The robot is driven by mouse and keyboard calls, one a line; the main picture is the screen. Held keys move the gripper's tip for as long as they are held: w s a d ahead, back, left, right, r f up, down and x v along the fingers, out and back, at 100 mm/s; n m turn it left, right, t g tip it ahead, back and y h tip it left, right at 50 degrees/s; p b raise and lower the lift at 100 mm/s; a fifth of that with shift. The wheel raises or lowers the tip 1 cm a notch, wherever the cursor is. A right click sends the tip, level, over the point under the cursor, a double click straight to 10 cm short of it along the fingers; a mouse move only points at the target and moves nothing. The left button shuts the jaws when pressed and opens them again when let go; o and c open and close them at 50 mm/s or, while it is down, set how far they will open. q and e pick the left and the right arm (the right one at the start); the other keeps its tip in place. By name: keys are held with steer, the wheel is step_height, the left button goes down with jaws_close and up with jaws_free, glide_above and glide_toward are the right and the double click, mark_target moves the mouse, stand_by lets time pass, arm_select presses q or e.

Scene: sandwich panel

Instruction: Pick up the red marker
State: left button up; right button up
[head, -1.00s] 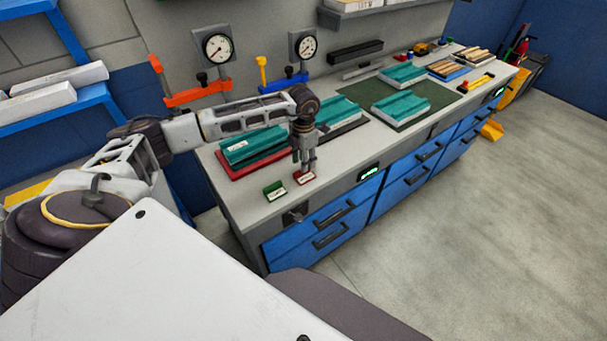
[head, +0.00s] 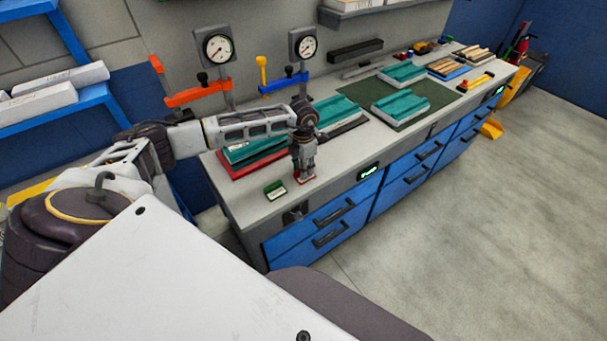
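The red marker (head: 306,179) is a small red block with a pale label, near the front edge of the workbench. It is mostly hidden behind my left gripper (head: 304,175). My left gripper points straight down, with its fingertips at the red marker. I cannot tell whether the fingers are apart or closed on it. My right gripper is out of view.
A green marker (head: 275,190) stands just left of the red one on the workbench (head: 235,205). A teal panel on a red mat (head: 236,170) lies behind. Gauges with orange (head: 198,95) and blue (head: 284,82) clamps stand at the back.

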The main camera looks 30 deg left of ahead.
arm_select(q)
steer(key=c, duration=0.5)
steer(key=shift+r, duration=0.1)
step_height(320, 180, up, 9)
steer(key=shift+f+b, duration=0.2)
steer(key=shift+b, duration=0.55)
steer(key=shift+r, duration=0.6)
